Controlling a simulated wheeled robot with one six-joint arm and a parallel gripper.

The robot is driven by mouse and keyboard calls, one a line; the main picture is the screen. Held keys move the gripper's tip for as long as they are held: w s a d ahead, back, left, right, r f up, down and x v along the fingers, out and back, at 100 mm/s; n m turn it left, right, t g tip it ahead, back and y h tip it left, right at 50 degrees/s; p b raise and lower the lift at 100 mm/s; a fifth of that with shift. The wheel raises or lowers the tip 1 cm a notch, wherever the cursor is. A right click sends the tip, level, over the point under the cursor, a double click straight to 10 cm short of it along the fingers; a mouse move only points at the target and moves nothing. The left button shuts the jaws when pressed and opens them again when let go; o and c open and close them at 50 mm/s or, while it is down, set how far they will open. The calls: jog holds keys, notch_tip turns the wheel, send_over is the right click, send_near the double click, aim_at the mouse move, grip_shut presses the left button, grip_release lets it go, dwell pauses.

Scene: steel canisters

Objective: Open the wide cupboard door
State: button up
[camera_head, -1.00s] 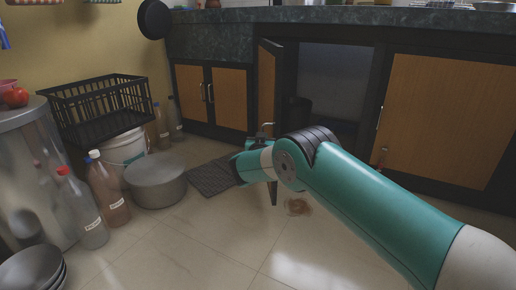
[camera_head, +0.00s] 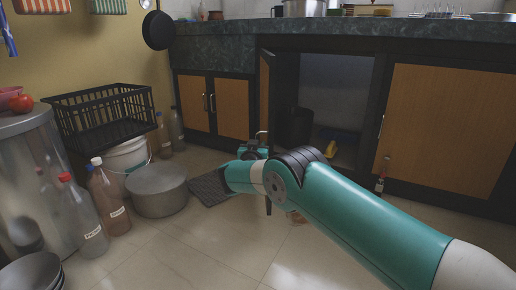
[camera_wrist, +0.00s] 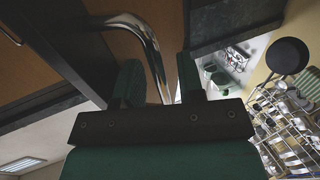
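The wide cupboard door (camera_head: 265,90) stands swung out from the middle cupboard and shows nearly edge-on in the head view. Its dark interior (camera_head: 335,85) is exposed. My gripper (camera_head: 254,148) is at the door's outer side, by its chrome handle (camera_head: 262,134). In the wrist view, the curved chrome handle (camera_wrist: 152,50) passes between the two fingers of my gripper (camera_wrist: 160,88). The handle lies nearer the left finger; contact is unclear. My arm hides the door's lower part.
A dark bin (camera_head: 297,128) and a yellow-and-blue item (camera_head: 345,143) are inside the cupboard. A pot (camera_head: 158,190), bottles and a crate (camera_head: 100,120) crowd the left floor.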

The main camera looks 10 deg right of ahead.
jog(key=shift+a, duration=0.1)
jog(key=p+v, duration=0.9)
jog(key=v, duration=0.8)
jog(key=shift+s, duration=0.2)
